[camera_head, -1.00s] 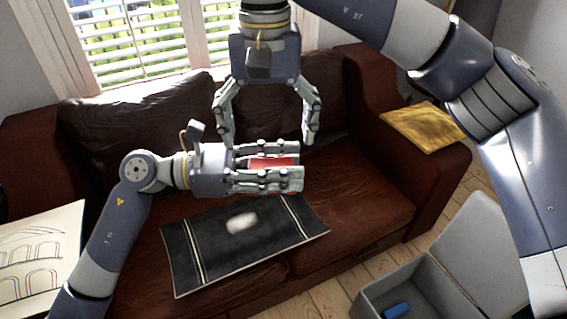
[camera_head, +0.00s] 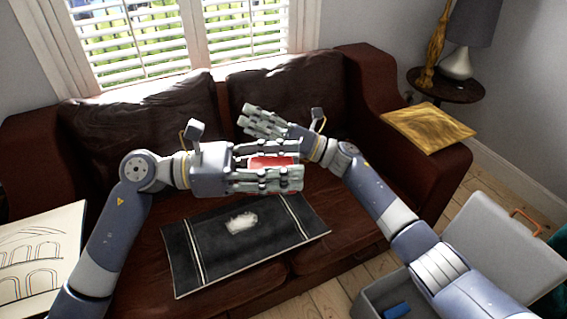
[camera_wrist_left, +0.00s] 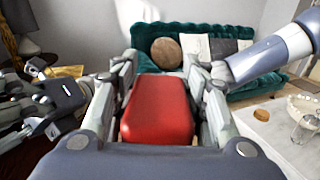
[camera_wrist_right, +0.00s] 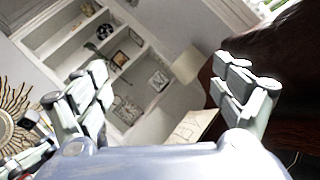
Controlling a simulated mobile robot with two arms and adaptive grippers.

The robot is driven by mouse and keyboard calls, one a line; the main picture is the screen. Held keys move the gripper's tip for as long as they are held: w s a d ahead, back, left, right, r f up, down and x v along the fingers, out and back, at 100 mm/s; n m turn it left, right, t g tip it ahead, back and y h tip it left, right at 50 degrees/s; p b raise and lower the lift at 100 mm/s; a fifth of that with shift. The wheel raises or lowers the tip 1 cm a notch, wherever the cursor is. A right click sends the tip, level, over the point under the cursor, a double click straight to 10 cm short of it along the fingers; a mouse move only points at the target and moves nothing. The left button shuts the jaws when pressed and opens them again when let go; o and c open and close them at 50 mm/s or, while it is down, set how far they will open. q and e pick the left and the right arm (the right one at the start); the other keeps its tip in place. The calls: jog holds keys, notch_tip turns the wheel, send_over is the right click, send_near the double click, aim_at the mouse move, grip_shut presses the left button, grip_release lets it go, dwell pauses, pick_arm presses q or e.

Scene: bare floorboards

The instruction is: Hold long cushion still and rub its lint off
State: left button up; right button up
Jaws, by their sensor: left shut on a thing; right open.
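The long cushion (camera_head: 275,235), black with pale stripes near its ends, lies flat on the sofa seat. A white patch of lint (camera_head: 242,221) sits near its middle. My left gripper (camera_head: 300,168) is shut on a red block-like thing (camera_head: 272,161) above the cushion's far edge; the left wrist view shows the red block (camera_wrist_left: 157,110) between the fingers. My right gripper (camera_head: 246,115) is open and empty, just behind the left one, pointing left in front of the back cushions. Neither gripper appears to touch the long cushion. The red thing's underside is hidden.
The brown leather sofa (camera_head: 345,240) has a yellow cloth (camera_head: 428,126) on its right arm. An open grey box (camera_head: 372,297) with a blue item (camera_head: 397,310) stands on the floor at front right. A drawing board (camera_head: 40,255) is at the left. A lamp table (camera_head: 447,86) stands back right.

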jog(key=w+d+f+m+t+h, duration=0.1)
jog(key=d+f+m+t+h, duration=0.35)
jog(key=f+m, duration=0.65)
jog(key=d+f+m+t+h, duration=0.45)
jog(key=d+f+m, duration=0.2)
jog(key=f, duration=0.95)
jog(key=s+d+f+m+g+h, duration=0.1)
jog(key=s+d+f+m+h, duration=0.2)
jog(key=f, duration=0.4)
jog(key=s+d+f+m+g+h, duration=0.1)
jog(key=s+d+f+m+h, duration=0.1)
jog(key=s+f+m, duration=0.45)
jog(key=s+d+f+m+g+h, duration=0.1)
jog(key=s+d+f+g+h, duration=0.15)
jog(key=f, duration=0.65)
jog(key=s+d+f+m+g+h, duration=0.1)
jog(key=s+d+f+m+g, duration=0.2)
jog(key=s+f, duration=0.65)
jog(key=s+d+f+m+g+h, duration=0.1)
jog(key=s+f, duration=0.3)
jog(key=s, duration=0.8)
jog(key=s+d+f+m+g+h, duration=0.1)
jog(key=s+d+f+m+g, duration=0.2)
jog(key=s, duration=1)
jog(key=s+d+f+m+g+h, duration=0.1)
jog(key=s+f, duration=0.4)
jog(key=s, duration=0.8)
jog(key=d+m+g, duration=0.1)
jog(key=m+g, duration=0.1)
jog(key=shift+m, duration=0.4)
